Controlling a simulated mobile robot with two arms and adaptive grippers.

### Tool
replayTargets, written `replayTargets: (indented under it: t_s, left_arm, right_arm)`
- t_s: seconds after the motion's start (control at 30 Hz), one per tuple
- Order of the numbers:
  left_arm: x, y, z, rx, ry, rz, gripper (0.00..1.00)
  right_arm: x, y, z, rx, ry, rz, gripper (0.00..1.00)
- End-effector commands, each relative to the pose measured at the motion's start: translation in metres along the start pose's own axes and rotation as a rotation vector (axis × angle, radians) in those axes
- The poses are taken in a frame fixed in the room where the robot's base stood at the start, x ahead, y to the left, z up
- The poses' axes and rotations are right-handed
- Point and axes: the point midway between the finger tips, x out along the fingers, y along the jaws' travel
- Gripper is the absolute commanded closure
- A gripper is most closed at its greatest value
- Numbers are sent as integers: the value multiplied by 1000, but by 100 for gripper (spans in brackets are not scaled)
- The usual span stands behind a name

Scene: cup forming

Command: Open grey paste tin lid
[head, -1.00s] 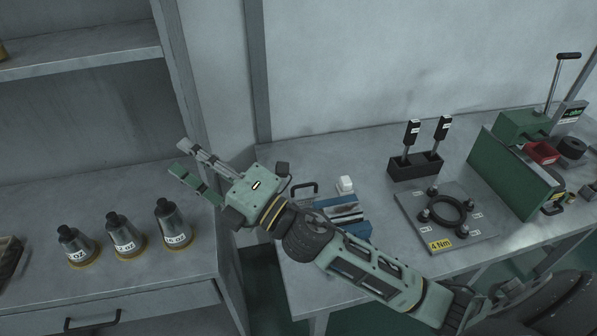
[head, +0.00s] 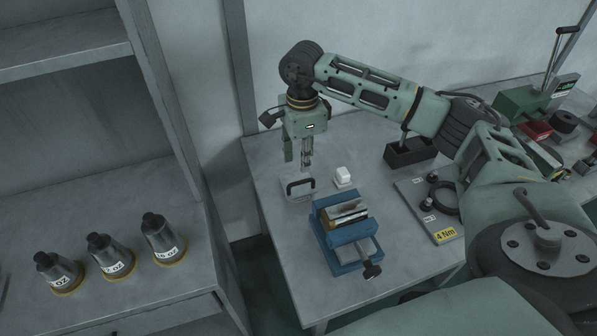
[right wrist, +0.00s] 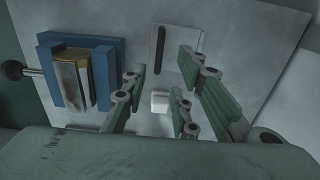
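I cannot pick out a grey paste tin for certain. A flat grey square plate (head: 299,188) with a black bar handle (head: 301,186) lies at the bench's left end; it also shows in the right wrist view (right wrist: 190,47). My right gripper (head: 298,160) points down above this plate's back side. A small white block (head: 343,177) stands right of the plate. My left gripper is not in view.
A blue vise (head: 345,250) holding a layered piece stands in front of the plate. A black holder (head: 408,152) and a plate with a black ring (head: 418,205) are to the right. Several grey labelled bottles (head: 110,256) stand on the left counter.

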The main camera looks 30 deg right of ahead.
Motion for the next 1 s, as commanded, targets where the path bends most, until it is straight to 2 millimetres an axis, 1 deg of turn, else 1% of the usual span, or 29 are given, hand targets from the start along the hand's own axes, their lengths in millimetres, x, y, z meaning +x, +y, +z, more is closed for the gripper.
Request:
replayTargets:
  t_s: [0.3, 0.43, 0.6, 0.8, 1.0]
  left_arm:
    - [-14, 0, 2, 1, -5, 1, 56]
    - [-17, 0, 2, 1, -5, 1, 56]
    - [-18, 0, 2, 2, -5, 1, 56]
    - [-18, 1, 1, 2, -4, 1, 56]
    - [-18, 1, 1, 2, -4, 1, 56]
  right_arm:
    - [49, 2, 1, -2, -1, 6, 73]
    - [64, 1, 1, -1, -2, 3, 73]
    - [71, 1, 2, -1, -4, 2, 73]
    - [72, 1, 2, -1, -4, 2, 73]
    - [72, 1, 2, -2, -4, 2, 91]
